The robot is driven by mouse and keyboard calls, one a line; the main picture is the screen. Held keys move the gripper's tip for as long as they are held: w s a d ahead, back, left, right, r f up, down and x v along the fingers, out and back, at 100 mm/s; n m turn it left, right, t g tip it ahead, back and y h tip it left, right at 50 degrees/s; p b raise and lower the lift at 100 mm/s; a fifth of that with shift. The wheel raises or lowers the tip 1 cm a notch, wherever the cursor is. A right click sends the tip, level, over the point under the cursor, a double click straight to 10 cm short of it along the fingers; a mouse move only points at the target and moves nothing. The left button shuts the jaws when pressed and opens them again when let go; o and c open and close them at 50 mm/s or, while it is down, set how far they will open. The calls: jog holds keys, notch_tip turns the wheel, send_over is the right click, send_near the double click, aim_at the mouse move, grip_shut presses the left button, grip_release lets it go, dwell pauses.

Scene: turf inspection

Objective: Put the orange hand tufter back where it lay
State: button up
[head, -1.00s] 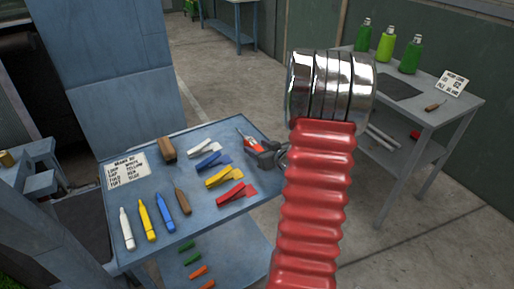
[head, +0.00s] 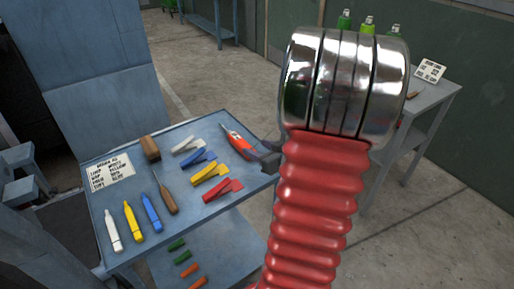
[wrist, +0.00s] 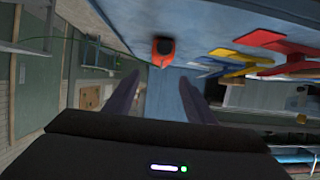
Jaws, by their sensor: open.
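The orange hand tufter (head: 238,141), with a pale pointed tip, lies at the back right edge of the blue tray table (head: 215,212). In the wrist view its orange end (wrist: 163,52) is ahead, between the lines of my two fingers. My gripper (head: 268,157) is just right of the tufter's near end, partly hidden by my red ribbed arm. In the wrist view the dark fingers of my gripper (wrist: 159,92) stand apart with nothing between them.
A wooden block (head: 150,149), a wooden-handled awl (head: 168,197), coloured clips (head: 210,172) and white, yellow and blue bottles (head: 130,222) share the table with a label card (head: 110,172). A grey side table (head: 432,100) stands right. Floor between is clear.

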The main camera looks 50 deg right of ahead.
dwell(0.7)
jog(key=shift+w+r, duration=0.25)
jog(key=w+a+r+g+h, duration=0.3)
jog(key=w+a+r+g, duration=0.1)
jog(key=a+r, duration=0.75)
jog(key=s+a+n+g+y, duration=0.1)
jog(key=s+a, duration=0.3)
jog(key=a, duration=0.5)
jog(key=s+a+n+g+y, duration=0.1)
jog(key=s+a+y, duration=0.2)
jog(key=a, duration=0.6)
jog(key=s+a+g+y, duration=0.1)
jog(key=s+a+y, duration=0.1)
jog(key=s+a, duration=0.3)
jog(key=a, duration=0.3)
jog(key=shift+s+a+r+n, duration=0.2)
jog(key=shift+s+a+n, duration=0.2)
